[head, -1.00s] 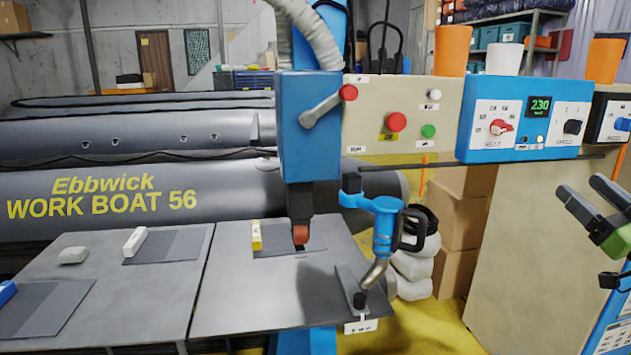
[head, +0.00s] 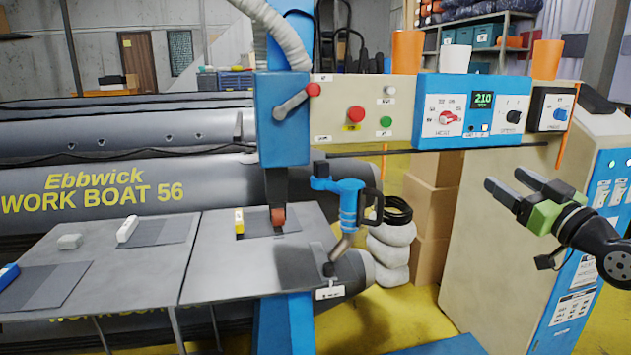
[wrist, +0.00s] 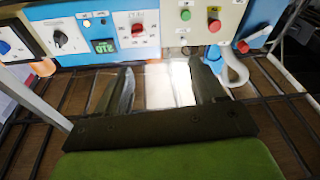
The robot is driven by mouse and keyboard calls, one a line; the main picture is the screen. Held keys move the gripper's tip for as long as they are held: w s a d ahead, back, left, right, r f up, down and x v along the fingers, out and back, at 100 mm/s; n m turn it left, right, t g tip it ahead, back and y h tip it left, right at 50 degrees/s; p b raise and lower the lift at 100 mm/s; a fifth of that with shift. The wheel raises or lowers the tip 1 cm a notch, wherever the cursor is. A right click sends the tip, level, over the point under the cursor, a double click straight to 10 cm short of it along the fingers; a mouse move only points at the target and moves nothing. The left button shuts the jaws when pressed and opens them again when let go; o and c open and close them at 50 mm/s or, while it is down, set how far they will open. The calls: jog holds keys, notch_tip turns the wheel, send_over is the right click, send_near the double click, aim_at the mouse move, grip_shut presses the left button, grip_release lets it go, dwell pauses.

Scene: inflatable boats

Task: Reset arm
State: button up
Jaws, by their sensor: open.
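My gripper (head: 517,187) is at the right of the head view, its two dark fingers apart with nothing between them. It is in free air, in front of the beige cabinet and to the right of the blue hot-air tool (head: 349,204). In the wrist view my gripper (wrist: 160,85) points toward the control panels, its fingers spread and empty. The blue control box (head: 468,112) with a green display shows above and left of my gripper in the head view, and at the top of the wrist view (wrist: 105,40).
A grey work table (head: 215,270) holds a yellow block (head: 239,223), white blocks and grey patches. Red and green buttons sit on a beige panel (head: 405,95). Orange cups (head: 407,50) stand on top of the panels. A beige cabinet (head: 490,255) is behind my gripper.

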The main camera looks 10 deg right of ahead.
jog(key=w+a+f+g, duration=0.2)
jog(key=a, duration=0.6)
jog(key=w+a+f+g, duration=0.2)
jog(key=a, duration=0.5)
jog(key=s+a+f+m+g, duration=0.1)
jog(key=s+a+f+g, duration=0.35)
jog(key=a, duration=0.65)
jog(key=s+a+f+m+g+h, duration=0.1)
jog(key=s+a+f+g, duration=0.1)
jog(key=s+f, duration=0.45)
jog(key=s+a+f+g, duration=0.2)
jog(key=s+f, duration=0.1)
jog(key=s, duration=0.6)
jog(key=s+a+f+m+g+h, duration=0.1)
jog(key=s+f+g, duration=0.1)
jog(key=s+f, duration=0.45)
notch_tip(320, 180, up, 18)
jog(key=s+p, duration=0.2)
jog(key=p, duration=1.5)
jog(key=shift+s+r+p, duration=0.15)
jog(key=shift+s+p, duration=0.1)
jog(key=shift+p, duration=0.15)
